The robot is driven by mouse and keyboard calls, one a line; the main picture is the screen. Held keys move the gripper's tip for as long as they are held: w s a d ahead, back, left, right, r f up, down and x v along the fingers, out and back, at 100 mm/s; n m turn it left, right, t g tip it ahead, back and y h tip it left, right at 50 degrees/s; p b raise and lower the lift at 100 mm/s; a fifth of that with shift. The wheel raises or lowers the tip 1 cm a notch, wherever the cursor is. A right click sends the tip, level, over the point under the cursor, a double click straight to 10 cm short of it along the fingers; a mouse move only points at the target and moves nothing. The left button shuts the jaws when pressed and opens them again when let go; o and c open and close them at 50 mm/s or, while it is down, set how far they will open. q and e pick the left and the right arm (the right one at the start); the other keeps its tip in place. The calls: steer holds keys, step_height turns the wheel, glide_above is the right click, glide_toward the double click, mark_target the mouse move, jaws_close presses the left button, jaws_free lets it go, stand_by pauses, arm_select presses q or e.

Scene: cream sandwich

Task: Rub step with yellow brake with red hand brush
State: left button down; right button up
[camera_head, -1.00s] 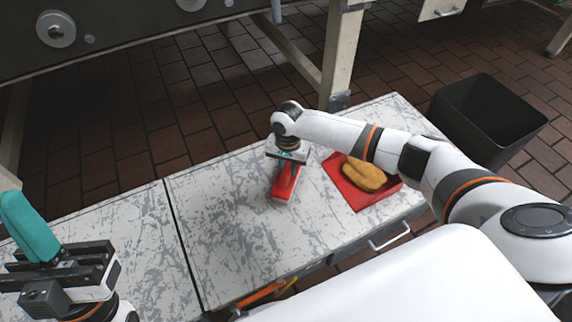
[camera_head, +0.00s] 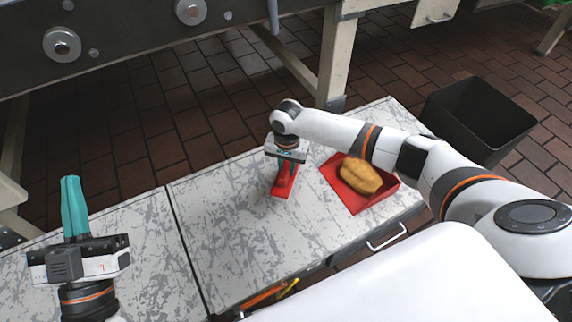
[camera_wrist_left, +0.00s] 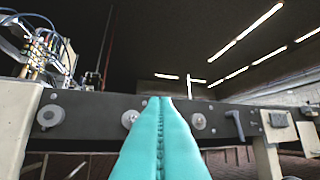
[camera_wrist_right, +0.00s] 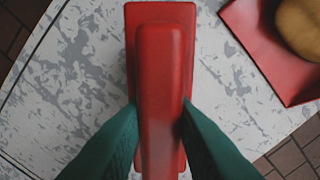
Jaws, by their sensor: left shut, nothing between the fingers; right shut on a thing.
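The red hand brush (camera_head: 283,183) is held by my right gripper (camera_head: 287,163) over the right-hand step (camera_head: 240,235), which has a speckled grey-white top. The right wrist view shows the teal fingers (camera_wrist_right: 160,120) shut on both sides of the brush handle (camera_wrist_right: 160,60). I cannot tell whether the brush touches the top. A small yellow part (camera_head: 289,287), perhaps the brake, shows beside an orange part at the step's front edge, partly hidden. My left gripper (camera_head: 72,190) is shut and empty, pointing up above the left-hand top; its fingers (camera_wrist_left: 160,105) meet in the left wrist view.
A red dustpan-like tray (camera_head: 352,203) holding a tan, bread-like item (camera_head: 361,177) lies right of the brush. A second speckled top (camera_head: 150,240) adjoins on the left. A black bin (camera_head: 478,120) stands at right; a conveyor frame (camera_head: 120,45) runs behind.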

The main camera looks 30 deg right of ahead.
steer(key=shift+r+p, duration=0.3)
steer(key=shift+r, duration=0.05)
steer(key=shift+r+p, duration=0.3)
steer(key=shift+p, duration=0.15)
steer(key=shift+r+p, duration=0.25)
steer(key=shift+p, duration=0.05)
arm_select(q)
steer(key=shift+w+a+f+g+y, duration=1)
steer(key=shift+f+g+y, duration=0.4)
steer(key=shift+f+g, duration=3.1)
arm_select(e)
steer(key=shift+r+p, duration=0.3)
steer(key=shift+p, duration=0.1)
steer(key=shift+r+p, duration=0.3)
steer(key=shift+p, duration=0.1)
steer(key=shift+r+p, duration=0.25)
steer(key=shift+p, duration=0.1)
steer(key=shift+r+p, duration=0.25)
steer(key=shift+p, duration=0.05)
arm_select(q)
steer(key=s+a+f+g+y, duration=0.2)
steer(key=s+a+f+g, duration=0.2)
steer(key=f, duration=0.6)
steer(key=shift+s+a+n+g+p, duration=0.15)
steer(key=shift+s+n+g+p, duration=0.2)
steer(key=shift+s+g, duration=0.9)
arm_select(e)
steer(key=shift+r, duration=0.25)
arm_select(q)
steer(key=shift+s, duration=0.15)
